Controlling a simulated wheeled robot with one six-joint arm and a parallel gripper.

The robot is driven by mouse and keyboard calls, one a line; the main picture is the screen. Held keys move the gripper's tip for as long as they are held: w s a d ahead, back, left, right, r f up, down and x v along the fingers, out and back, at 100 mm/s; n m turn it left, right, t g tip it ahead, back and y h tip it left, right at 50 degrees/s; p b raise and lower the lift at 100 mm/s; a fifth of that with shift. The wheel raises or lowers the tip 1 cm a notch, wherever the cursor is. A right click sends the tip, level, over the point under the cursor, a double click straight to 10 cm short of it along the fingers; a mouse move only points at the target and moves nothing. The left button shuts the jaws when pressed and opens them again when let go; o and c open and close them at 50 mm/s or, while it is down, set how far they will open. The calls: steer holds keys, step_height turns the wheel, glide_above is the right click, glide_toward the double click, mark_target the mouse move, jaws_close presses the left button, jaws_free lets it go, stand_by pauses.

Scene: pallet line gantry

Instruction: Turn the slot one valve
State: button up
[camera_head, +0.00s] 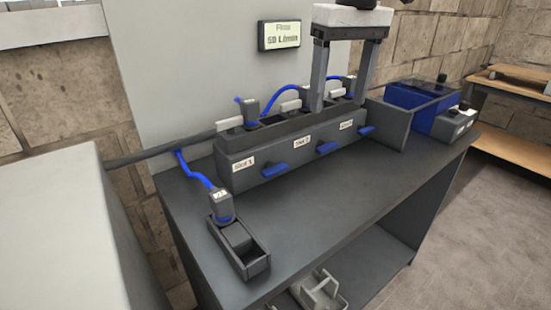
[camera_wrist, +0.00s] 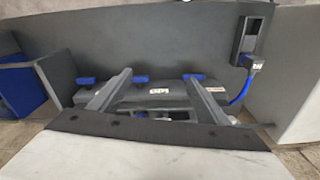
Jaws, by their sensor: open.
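The slot one valve is a blue handle (camera_head: 275,170) on the front of a dark grey manifold (camera_head: 245,150), below and right of a white label that seems to read Slot 1 (camera_head: 243,163). It looks to be the rightmost blue handle (camera_wrist: 193,77) in the wrist view. My gripper (camera_head: 338,105) is open and empty, its two grey fingers pointing down over the right part of the manifold, well right of the slot one handle. In the wrist view my gripper (camera_wrist: 158,75) spans the middle of the manifold. Whether the fingertips touch the manifold cannot be told.
Two more blue handles, the middle one (camera_head: 327,147) and the right one (camera_head: 367,131), sit along the manifold. A tray (camera_head: 255,268) holds a block with a blue hose. A display (camera_head: 279,36) reads Flow 50 L/min. A blue bin (camera_head: 420,95) stands right.

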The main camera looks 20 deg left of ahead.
step_height(320, 180, up, 2)
steer(key=n, duration=0.2)
glide_above(275, 168)
steer(key=shift+g+h, duration=0.3)
step_height(275, 168, down, 17)
steer(key=shift+f, duration=0.1)
steer(key=c, duration=1.1)
